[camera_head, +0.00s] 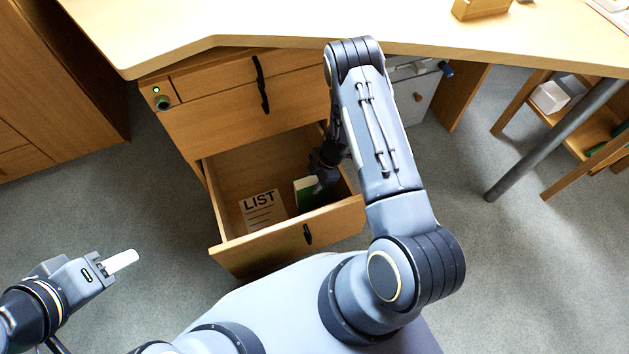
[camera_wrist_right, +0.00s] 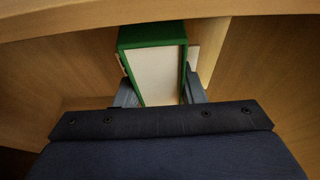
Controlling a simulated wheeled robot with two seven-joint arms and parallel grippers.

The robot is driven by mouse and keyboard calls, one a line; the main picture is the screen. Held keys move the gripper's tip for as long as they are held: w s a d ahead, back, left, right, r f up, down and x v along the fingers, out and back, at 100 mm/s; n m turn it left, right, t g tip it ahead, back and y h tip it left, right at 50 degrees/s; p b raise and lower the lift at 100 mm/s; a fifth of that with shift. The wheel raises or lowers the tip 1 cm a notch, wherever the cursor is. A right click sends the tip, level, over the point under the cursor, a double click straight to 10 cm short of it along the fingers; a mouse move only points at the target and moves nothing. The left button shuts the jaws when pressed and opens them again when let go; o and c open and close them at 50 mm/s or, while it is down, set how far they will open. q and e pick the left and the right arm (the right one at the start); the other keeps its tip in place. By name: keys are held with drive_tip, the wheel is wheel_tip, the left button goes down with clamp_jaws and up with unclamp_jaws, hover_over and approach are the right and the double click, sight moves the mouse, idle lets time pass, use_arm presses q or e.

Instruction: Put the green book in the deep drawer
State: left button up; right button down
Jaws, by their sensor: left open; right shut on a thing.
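The green book (camera_head: 304,187) is inside the open deep drawer (camera_head: 231,242), toward its right side. My right gripper (camera_head: 322,177) reaches down into the drawer and is shut on the book. In the right wrist view, the book (camera_wrist_right: 157,75) shows its green cover edges and pale pages between my two fingers (camera_wrist_right: 157,95). Whether the book touches the drawer floor cannot be told. My left gripper (camera_head: 122,261) is open and empty, well to the left of the drawer, over the floor.
A white sheet marked LIST (camera_head: 262,210) lies in the drawer left of the book. Closed drawers (camera_head: 228,108) sit above it under the desktop (camera_head: 230,22). A grey metal leg (camera_head: 545,140) and a wooden shelf unit (camera_head: 590,130) stand at right. Carpet is clear at left.

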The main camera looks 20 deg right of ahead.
drive_tip(key=c, duration=0.9)
unclamp_jaws()
drive_tip(key=shift+f, duration=0.1)
drive_tip(key=shift+r, duration=0.3)
drive_tip(key=p+v, duration=0.3)
drive_tip(key=v, duration=0.3)
drive_tip(key=shift+d+r, duration=0.1)
drive_tip(key=shift+r, duration=0.15)
drive_tip(key=shift+d+r, duration=0.15)
drive_tip(key=shift+r, duration=0.15)
